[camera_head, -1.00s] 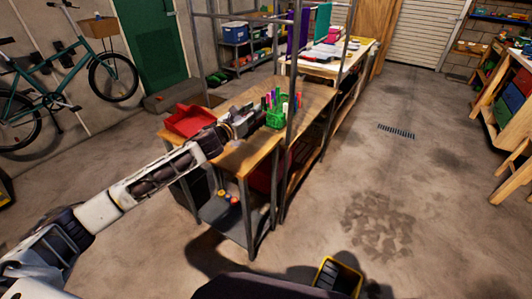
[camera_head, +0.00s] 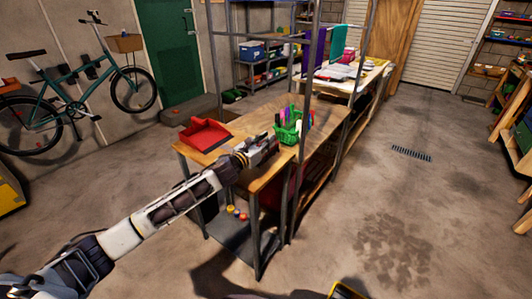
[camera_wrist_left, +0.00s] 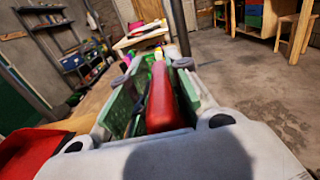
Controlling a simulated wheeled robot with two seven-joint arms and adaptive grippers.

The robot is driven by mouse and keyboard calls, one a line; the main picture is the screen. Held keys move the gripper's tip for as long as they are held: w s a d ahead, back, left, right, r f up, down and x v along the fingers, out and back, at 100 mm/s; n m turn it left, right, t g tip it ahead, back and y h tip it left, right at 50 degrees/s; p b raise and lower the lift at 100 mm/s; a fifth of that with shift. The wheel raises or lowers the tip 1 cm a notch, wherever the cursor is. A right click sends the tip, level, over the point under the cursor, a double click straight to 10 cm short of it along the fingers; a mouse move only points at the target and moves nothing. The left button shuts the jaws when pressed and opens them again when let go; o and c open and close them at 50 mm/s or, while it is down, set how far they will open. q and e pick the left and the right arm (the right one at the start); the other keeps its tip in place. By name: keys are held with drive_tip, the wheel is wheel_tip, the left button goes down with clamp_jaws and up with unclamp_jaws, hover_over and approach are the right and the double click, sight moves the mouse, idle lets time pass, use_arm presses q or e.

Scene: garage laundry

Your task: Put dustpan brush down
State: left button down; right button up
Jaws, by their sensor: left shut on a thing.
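The dustpan brush shows as a red handle (camera_wrist_left: 166,96) between the fingers of my left gripper in the left wrist view. My left gripper (camera_head: 268,143) is shut on it, over the near end of the wooden workbench (camera_head: 262,178). In the head view the gripper hides most of the brush, and I cannot tell whether the brush touches the bench top. A red dustpan (camera_head: 205,136) lies on the bench to the left of the gripper. It also shows at the lower left of the wrist view (camera_wrist_left: 28,152). My right gripper is not in view.
A green basket (camera_head: 288,133) of markers stands on the bench just beyond the gripper. Grey metal posts (camera_head: 303,95) rise along the bench. A yellow-edged container (camera_head: 346,290) is at the bottom edge. The floor to the right is open.

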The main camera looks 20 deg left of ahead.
sight(274, 150)
use_arm(q)
drive_tip(key=shift+f, duration=0.8)
wheel_tip(274, 150, down, 2)
drive_tip(key=shift+f+b, duration=0.2)
drive_tip(key=shift+b, duration=0.25)
drive_tip(key=shift+f, duration=0.2)
drive_tip(key=c, duration=1.6)
unclamp_jaws()
drive_tip(key=shift+c, duration=0.2)
drive_tip(key=o, duration=0.3)
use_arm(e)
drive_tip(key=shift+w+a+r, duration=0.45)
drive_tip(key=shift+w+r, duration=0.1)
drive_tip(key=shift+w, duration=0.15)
